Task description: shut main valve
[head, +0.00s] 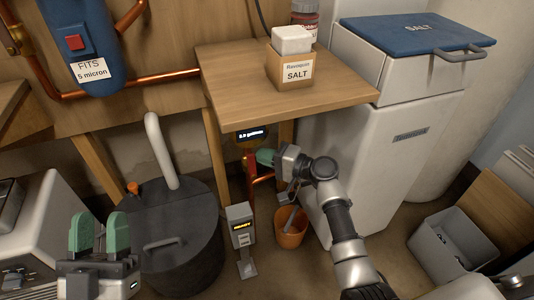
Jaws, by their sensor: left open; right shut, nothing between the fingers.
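No part in the head view can be clearly made out as the main valve. A copper-red pipe (250,181) with a bend runs below the wooden shelf, behind a grey meter box. My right gripper (264,157) is at this pipe, under the shelf, with its green fingers shut and empty. It partly covers the pipe's upper part, and I cannot tell whether it touches it. My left gripper (100,229) is at the lower left, open and empty, its green fingers pointing up, far from the pipe.
The wooden shelf (225,75) with a salt box (290,75) overhangs my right gripper. A white softener cabinet (370,150) stands to the right, a dark lidded tank (170,230) to the left. A grey meter box (241,226) and an orange bucket (291,237) stand close below.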

